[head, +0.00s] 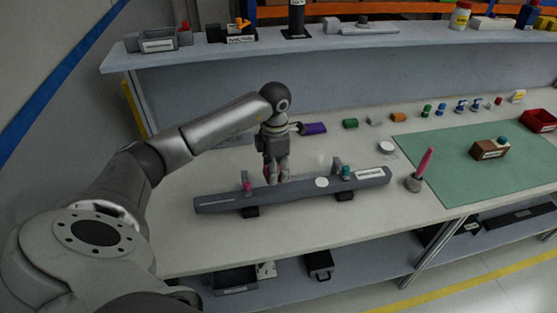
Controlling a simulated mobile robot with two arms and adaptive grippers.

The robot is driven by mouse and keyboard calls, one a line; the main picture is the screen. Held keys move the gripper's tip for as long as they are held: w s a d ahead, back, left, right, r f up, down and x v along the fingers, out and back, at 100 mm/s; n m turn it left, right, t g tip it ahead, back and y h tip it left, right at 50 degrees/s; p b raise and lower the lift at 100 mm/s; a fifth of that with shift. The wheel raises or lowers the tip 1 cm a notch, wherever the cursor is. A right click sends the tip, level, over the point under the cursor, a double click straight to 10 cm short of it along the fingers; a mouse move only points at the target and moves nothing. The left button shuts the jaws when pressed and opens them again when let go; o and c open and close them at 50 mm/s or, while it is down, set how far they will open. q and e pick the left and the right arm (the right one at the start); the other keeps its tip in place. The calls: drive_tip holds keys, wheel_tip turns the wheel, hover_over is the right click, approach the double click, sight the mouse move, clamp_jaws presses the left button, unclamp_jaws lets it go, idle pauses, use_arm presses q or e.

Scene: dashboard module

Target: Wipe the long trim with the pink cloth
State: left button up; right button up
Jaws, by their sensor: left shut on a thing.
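The long trim (285,194) is a dark grey bar with a pale label at its right end. It rests across dark supports near the front of the bench. My left gripper (277,176) points down at the far edge of the trim, left of its middle. It is shut on a small pink-red piece (268,173), seemingly the pink cloth, largely hidden by the fingers. Whether the cloth touches the trim I cannot tell. My right gripper is out of view.
A pink clamp knob (247,187) and a teal one (346,171) stand at the trim. A white disc (321,182) lies on it. Several small coloured parts line the back.

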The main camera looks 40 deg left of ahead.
use_arm(q)
drive_tip(key=shift+a+r+p, duration=0.1)
drive_tip(key=shift+r+p, duration=0.25)
drive_tip(key=shift+r, duration=0.8)
